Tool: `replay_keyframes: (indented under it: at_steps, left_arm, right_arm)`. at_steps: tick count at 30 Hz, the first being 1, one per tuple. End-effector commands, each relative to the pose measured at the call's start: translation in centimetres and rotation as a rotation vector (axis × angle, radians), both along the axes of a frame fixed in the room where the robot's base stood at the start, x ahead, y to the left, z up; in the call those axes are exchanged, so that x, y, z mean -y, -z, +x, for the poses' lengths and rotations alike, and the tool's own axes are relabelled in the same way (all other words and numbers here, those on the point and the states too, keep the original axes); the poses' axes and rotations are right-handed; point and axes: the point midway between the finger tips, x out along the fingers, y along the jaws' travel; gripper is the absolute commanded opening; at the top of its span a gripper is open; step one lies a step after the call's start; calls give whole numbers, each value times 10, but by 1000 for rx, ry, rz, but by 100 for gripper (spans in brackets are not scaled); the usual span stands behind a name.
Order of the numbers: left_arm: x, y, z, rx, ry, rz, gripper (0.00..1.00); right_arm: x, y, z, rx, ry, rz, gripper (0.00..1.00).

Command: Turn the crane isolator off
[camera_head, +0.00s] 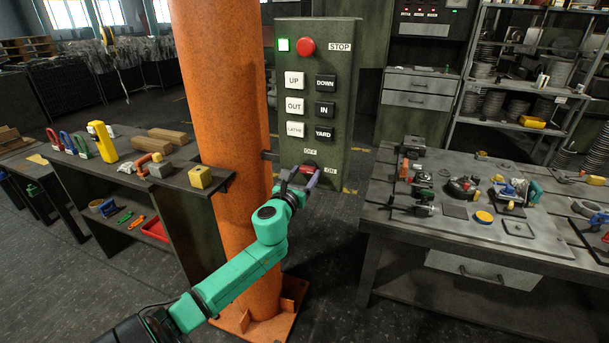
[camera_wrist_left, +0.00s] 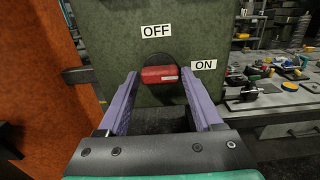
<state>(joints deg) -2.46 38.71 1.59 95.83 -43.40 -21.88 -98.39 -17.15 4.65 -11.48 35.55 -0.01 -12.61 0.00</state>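The crane isolator is a red rotary handle (camera_wrist_left: 158,74) on a dark round base, low on the green control box (camera_head: 343,110). The handle lies horizontal, and its white-marked end points right, toward the ON label (camera_wrist_left: 203,65). The OFF label (camera_wrist_left: 156,31) is above it. My left gripper (camera_head: 303,173) is at the isolator, partly covering it in the head view. In the left wrist view its two purple fingers are spread, one on each side of the handle, with visible gaps. Whether the fingertips reach past the handle's face is hard to tell. My right gripper is not in view.
The box hangs beside a thick orange column (camera_head: 215,80). Above the isolator are several push buttons and a red stop button (camera_head: 308,46). A cluttered workbench (camera_head: 400,244) stands at right, and a lower bench (camera_head: 100,184) with clamps at left.

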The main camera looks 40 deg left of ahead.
Motion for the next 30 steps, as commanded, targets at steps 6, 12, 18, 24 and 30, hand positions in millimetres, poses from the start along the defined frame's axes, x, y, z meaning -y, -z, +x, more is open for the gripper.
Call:
replay_keyframes:
  at_steps: [6, 12, 18, 24, 30]
  left_arm:
    - [0, 0, 0, 0, 0, -1, 4]
    - [0, 0, 0, 6, 0, -18, 4]
    - [0, 0, 0, 31, 1, -88, 4]
    - [1, 0, 0, 77, 1, -221, 4]
    - [0, 0, 0, 138, 1, -396, 4]
  right_arm:
    - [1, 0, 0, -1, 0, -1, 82]
    - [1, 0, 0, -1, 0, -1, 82]
    - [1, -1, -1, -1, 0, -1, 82]
    - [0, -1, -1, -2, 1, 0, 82]
    - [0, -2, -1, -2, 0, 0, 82]
